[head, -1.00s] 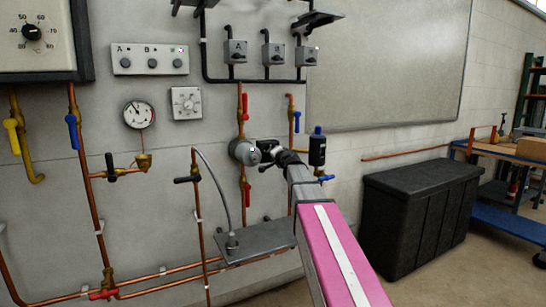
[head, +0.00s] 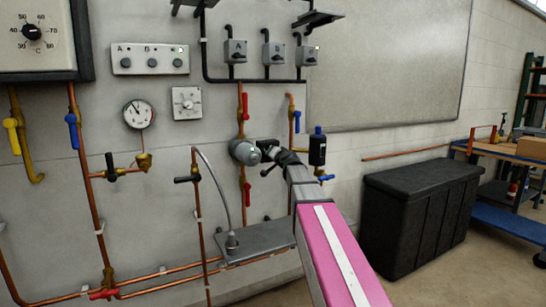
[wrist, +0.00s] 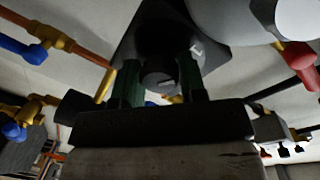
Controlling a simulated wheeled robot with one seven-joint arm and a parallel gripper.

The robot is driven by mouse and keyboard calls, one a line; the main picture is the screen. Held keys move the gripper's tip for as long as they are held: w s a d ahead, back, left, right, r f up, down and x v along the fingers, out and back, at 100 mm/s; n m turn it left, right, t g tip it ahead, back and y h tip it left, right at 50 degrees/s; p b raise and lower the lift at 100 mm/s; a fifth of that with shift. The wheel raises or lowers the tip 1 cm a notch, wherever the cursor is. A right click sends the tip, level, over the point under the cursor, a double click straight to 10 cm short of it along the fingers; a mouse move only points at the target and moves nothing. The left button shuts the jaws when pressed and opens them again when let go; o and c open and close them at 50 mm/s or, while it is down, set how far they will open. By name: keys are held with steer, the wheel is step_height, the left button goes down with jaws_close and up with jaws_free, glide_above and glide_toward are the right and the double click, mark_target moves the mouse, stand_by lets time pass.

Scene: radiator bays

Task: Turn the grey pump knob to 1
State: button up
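The grey pump (head: 243,151) sits on the vertical copper pipe between two red valve handles in the head view. My gripper (head: 266,157) is just to its right, with its dark fingers spread apart and pointing at the pump's face. In the wrist view the dark grey round knob (wrist: 158,72) shows between the two green-padded fingers (wrist: 160,85) of my gripper, in front of a dark housing (wrist: 170,35) with a small white mark. The fingers flank the knob and look open, without a clear grip. The knob's setting and any numbers cannot be read.
A red valve handle (wrist: 298,62) and a pale rounded body (wrist: 285,18) are near in the wrist view. A grey shelf (head: 262,236) lies below; a black chest (head: 418,215) stands right.

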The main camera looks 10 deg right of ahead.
steer(key=o, duration=0.3)
steer(key=shift+s, duration=0.1)
steer(key=f+v, duration=0.1)
steer(key=v, duration=0.9)
steer(key=shift+s+d+r, duration=0.15)
steer(key=shift+s+r, duration=0.2)
steer(key=shift+r, duration=0.15)
